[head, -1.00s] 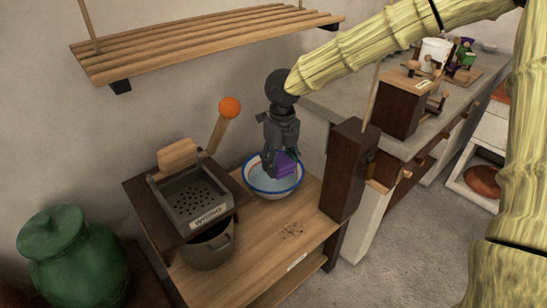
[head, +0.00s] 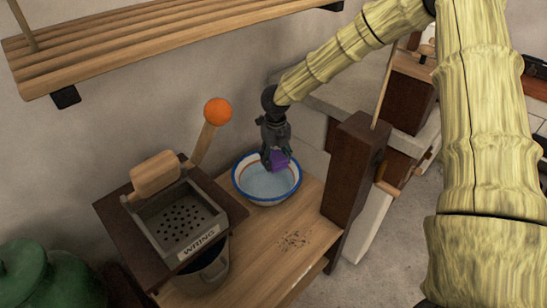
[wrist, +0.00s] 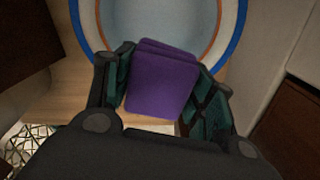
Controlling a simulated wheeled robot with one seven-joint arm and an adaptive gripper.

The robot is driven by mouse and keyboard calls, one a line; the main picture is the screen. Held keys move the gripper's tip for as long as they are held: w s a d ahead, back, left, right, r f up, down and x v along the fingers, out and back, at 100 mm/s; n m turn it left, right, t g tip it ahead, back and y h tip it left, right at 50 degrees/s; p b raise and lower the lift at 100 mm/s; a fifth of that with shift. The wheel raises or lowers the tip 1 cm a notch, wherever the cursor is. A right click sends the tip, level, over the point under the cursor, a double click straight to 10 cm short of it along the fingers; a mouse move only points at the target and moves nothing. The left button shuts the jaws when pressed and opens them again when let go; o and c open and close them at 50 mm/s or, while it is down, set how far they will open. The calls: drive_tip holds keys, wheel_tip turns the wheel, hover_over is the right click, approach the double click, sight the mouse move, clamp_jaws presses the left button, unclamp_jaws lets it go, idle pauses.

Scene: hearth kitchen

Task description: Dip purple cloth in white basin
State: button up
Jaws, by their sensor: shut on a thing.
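The purple cloth (head: 279,161) is a small folded block held in my gripper (head: 275,153). My gripper is shut on it, and the wrist view shows the cloth (wrist: 162,80) between the two fingers (wrist: 155,92). The white basin (head: 241,190) has a blue rim and an orange-red inner line and holds pale blue water. It stands on the wooden table. The cloth is over the back part of the basin in the head view and seems to be above the water. In the wrist view the basin (wrist: 233,22) lies beyond the cloth.
A wringer box marked WRING (head: 180,222) with an orange-knobbed lever (head: 217,111) stands left of the basin, with a pot (head: 205,275) below. A dark wooden post (head: 352,170) stands to the right. A slatted shelf (head: 160,40) hangs above.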

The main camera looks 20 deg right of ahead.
drive_tip(key=b, duration=0.5)
hover_over(275, 192)
drive_tip(key=shift+f, duration=2.8)
drive_tip(key=shift+f+b, duration=0.6)
drive_tip(key=shift+f, duration=2.95)
drive_tip(key=shift+f, duration=0.1)
drive_tip(key=shift+f, duration=0.5)
drive_tip(key=shift+s, duration=0.1)
drive_tip(key=shift+r+p, duration=5.95)
drive_tip(key=shift+r, duration=0.2)
